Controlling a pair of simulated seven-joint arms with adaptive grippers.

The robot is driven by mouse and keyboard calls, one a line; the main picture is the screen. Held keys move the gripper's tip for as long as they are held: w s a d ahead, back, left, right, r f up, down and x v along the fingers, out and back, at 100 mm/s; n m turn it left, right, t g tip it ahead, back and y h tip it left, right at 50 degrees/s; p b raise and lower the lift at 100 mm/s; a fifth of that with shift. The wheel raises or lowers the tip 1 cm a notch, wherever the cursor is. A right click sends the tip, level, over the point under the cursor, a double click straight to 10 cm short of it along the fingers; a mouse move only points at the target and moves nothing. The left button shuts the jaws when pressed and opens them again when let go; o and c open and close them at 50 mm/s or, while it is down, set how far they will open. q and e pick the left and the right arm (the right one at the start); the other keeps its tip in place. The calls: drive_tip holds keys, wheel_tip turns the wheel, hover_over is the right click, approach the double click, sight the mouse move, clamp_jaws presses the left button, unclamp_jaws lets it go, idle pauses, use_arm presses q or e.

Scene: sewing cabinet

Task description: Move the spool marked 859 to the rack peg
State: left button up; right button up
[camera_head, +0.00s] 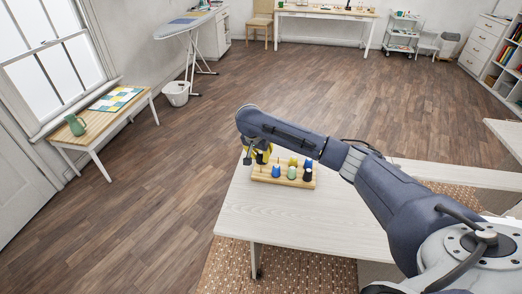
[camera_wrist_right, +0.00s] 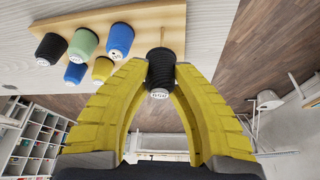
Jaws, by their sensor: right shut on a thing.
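My right gripper (camera_wrist_right: 160,85) has yellow fingers shut on a black spool (camera_wrist_right: 158,70), whose pale end label is too small to read surely. The wooden rack (camera_wrist_right: 165,20) lies behind the held spool in the wrist view; I cannot tell whether the spool touches it. In the head view the right gripper (camera_head: 258,156) is at the left end of the rack (camera_head: 285,183), partly hidden by its own arm. The left gripper is not in view.
Other spools stand on the rack: a black one (camera_wrist_right: 51,47), a green one (camera_wrist_right: 85,41), blue ones (camera_wrist_right: 119,40) and a yellow one (camera_wrist_right: 103,68). The white table (camera_head: 320,222) is clear in front of the rack. Its left edge is close to the gripper.

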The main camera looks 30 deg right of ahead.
sight(261, 162)
drive_tip(key=shift+f, duration=1.55)
idle(0.5)
drive_tip(key=shift+f, duration=0.1)
clamp_jaws()
drive_tip(key=shift+f, duration=0.15)
drive_tip(key=shift+f, duration=0.45)
drive_tip(key=o, duration=0.9)
unclamp_jaws()
drive_tip(key=shift+c, duration=0.2)
drive_tip(key=v, duration=1.2)
